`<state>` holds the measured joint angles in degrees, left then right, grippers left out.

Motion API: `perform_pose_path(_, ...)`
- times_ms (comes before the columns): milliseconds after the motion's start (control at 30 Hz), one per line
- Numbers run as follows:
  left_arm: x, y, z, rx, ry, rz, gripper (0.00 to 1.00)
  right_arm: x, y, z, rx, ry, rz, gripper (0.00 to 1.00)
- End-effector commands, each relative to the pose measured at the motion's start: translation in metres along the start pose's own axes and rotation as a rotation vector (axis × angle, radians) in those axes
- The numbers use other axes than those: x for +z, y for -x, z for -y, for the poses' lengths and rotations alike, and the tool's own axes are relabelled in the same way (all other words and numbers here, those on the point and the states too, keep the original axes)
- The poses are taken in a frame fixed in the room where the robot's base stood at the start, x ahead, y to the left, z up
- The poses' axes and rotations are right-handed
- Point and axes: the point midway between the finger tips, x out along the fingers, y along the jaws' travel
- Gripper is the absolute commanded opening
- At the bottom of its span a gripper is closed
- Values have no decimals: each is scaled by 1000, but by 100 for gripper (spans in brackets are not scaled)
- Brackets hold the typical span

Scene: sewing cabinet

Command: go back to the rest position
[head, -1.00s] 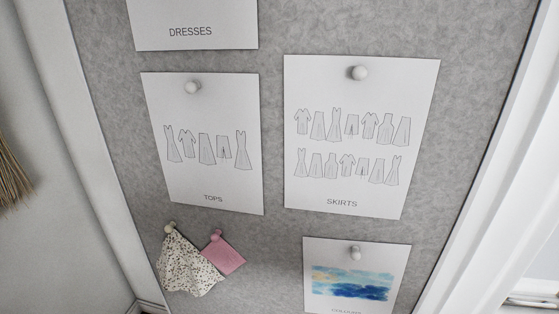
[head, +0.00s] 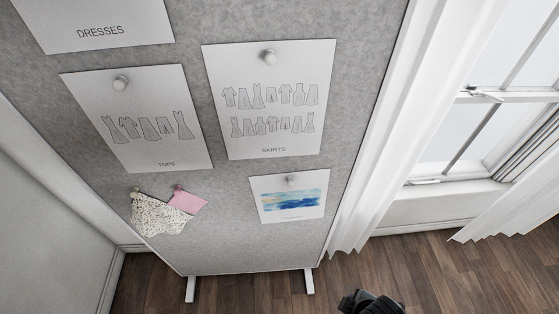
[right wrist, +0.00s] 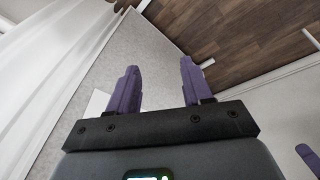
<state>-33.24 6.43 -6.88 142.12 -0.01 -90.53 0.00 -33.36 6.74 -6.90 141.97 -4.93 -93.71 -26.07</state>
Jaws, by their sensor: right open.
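My right gripper (right wrist: 159,78) shows in the right wrist view. Its two purple fingers are well apart with nothing between them. Behind them are the grey board and the wooden floor, and the fingers appear clear of both. A dark part of my own arm shows at the bottom edge of the head view. A purple finger-like piece at the right edge of the right wrist view looks like part of my left gripper (right wrist: 307,157). Only one piece of it shows.
A grey pinboard (head: 240,245) stands on short white legs, with pinned sheets, fabric swatches (head: 160,213) and a blue watercolour picture (head: 290,198). A white curtain (head: 385,130) and window (head: 500,110) are on the right. The wooden floor (head: 430,265) is clear in front.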

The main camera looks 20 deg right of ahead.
Motion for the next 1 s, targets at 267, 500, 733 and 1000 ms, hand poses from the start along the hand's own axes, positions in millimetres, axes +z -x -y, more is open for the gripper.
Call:
perform_pose_path(267, -6, 22, 1, 0, 0, 9, 43, -12, 28, -17, 14, -551, -61, 50)
perform_pose_path(500, -30, 93, 4, -6, -7, -2, 43, -26, 95, -27, 13, -543, -59, 50)
perform_pose_path(733, -54, 171, 8, -10, -12, -1, 43, -42, 175, -40, 13, -541, -59, 50)
perform_pose_path(1000, -84, 261, 10, -9, -11, 1, 43, -60, 267, -55, 13, -540, -59, 50)
